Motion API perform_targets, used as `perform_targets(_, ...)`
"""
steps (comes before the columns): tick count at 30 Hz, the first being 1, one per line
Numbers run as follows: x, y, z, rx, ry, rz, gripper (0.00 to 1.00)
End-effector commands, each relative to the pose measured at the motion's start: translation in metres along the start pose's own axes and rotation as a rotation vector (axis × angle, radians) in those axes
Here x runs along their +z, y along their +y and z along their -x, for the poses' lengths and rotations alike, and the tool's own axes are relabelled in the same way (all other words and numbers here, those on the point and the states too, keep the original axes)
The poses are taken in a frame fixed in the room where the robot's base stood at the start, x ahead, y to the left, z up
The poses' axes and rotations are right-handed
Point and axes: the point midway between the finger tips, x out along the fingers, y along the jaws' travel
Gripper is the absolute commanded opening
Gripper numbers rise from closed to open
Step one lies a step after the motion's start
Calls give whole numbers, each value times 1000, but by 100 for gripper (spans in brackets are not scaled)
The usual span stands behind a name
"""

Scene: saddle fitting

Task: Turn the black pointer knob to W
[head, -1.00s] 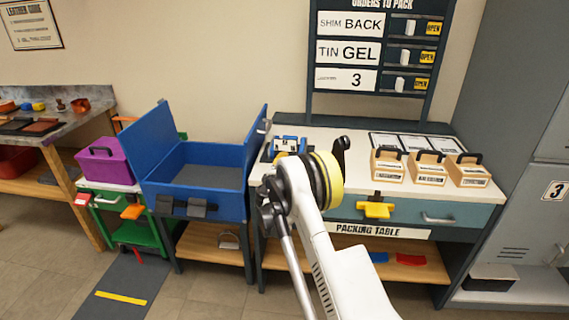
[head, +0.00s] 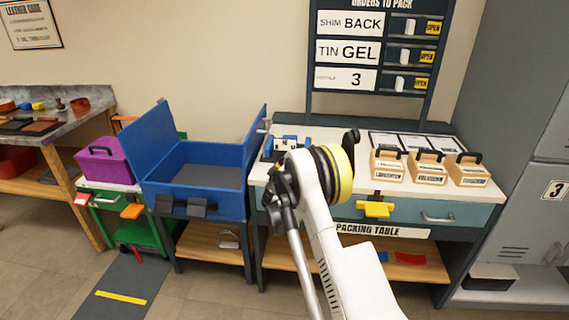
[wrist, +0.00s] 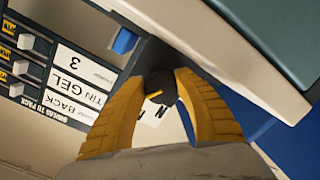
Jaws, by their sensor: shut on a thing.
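The black pointer knob (wrist: 160,86) shows in the wrist view between the two yellow fingers of my gripper (wrist: 164,74), near their tips. My gripper is shut on it. A small yellow mark shows on the knob's near face. Behind it is a pale dial plate (wrist: 165,124) with a few dark letters, partly covered by the fingers; I cannot read for certain which letter the pointer faces. In the head view my arm hides the gripper and the knob.
The packing table (head: 455,208) holds three wooden boxes at the right and a blue fixture (head: 291,143) at the left. A blue open bin (head: 210,205) stands left of it. An orders board (head: 318,100) rises behind, and a grey locker (head: 500,200) is at the right.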

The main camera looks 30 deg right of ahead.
Motion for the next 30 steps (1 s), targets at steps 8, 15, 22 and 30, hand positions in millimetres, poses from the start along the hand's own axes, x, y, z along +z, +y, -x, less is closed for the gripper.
perform_targets(8, 0, 0, 0, -21, 22, -236, 7)
perform_targets(15, 0, -1, 0, -36, 36, -388, 7)
perform_targets(22, -1, -1, 0, -43, 43, -470, 7)
perform_targets(30, -1, -1, 0, -46, 46, -499, 7)
